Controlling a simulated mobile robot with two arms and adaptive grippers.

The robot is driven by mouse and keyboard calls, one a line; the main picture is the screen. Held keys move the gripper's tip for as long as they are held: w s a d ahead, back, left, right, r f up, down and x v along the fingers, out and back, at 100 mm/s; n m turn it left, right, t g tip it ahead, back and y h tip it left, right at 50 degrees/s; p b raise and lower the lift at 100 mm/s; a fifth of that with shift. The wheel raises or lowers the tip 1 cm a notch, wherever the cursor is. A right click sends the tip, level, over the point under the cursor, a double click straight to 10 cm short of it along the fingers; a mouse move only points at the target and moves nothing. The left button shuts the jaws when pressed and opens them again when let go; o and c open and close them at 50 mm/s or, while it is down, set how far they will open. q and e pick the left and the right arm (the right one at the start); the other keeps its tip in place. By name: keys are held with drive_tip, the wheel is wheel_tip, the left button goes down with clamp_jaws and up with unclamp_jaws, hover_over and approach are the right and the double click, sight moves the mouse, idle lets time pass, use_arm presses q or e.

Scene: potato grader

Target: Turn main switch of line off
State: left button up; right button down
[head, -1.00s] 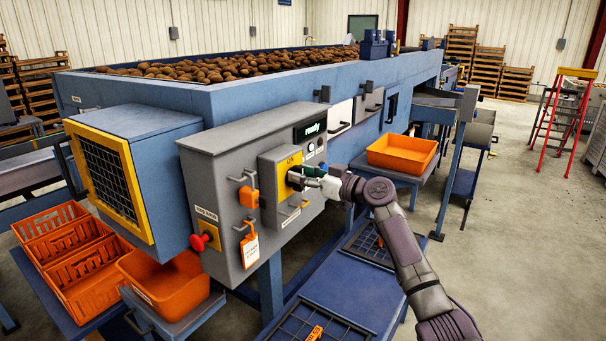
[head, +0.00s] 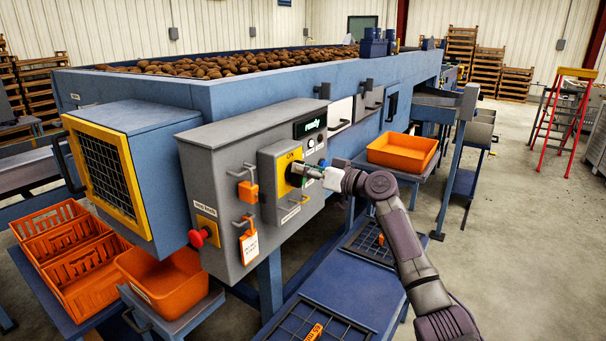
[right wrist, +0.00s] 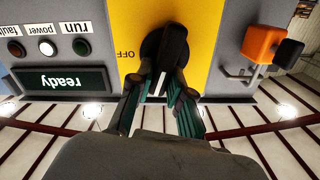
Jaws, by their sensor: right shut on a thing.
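The main switch is a black rotary knob (right wrist: 158,46) on a yellow plate (head: 268,164) on the front of the grey control box (head: 228,240). In the head view the plate reads ON above the knob; in the right wrist view, upside down, it reads OFF beside it. The knob's handle stands about upright, with a white mark between my fingertips. My right gripper (head: 300,173) is shut on this handle, and its fingers also show in the right wrist view (right wrist: 163,88). In the head view the gripper hides much of the knob. My left gripper is not in view.
A lit display (head: 310,125) reading "ready" and indicator lamps (right wrist: 46,47) sit beside the switch. An orange padlock (head: 248,193), a tag (head: 249,248) and a red button (head: 199,238) are on the box. Orange crates (head: 160,284) stand below left; open floor lies right.

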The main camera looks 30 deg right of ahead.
drive_tip(key=shift+w+d+f+m+p, duration=0.1)
drive_tip(key=shift+d+f+m+p, duration=0.15)
drive_tip(key=shift+m, duration=2.2)
drive_tip(key=shift+w+d+f+m+p, duration=0.1)
drive_tip(key=shift+d+f+m+p, duration=0.2)
drive_tip(key=shift+m, duration=2.1)
drive_tip(key=shift+w+d+f+m+p, duration=0.1)
drive_tip(key=shift+f+m+p, duration=0.2)
drive_tip(key=shift+m, duration=2.15)
drive_tip(key=c, duration=1.1)
unclamp_jaws()
drive_tip(key=v, duration=1.2)
drive_tip(key=shift+s, duration=0.1)
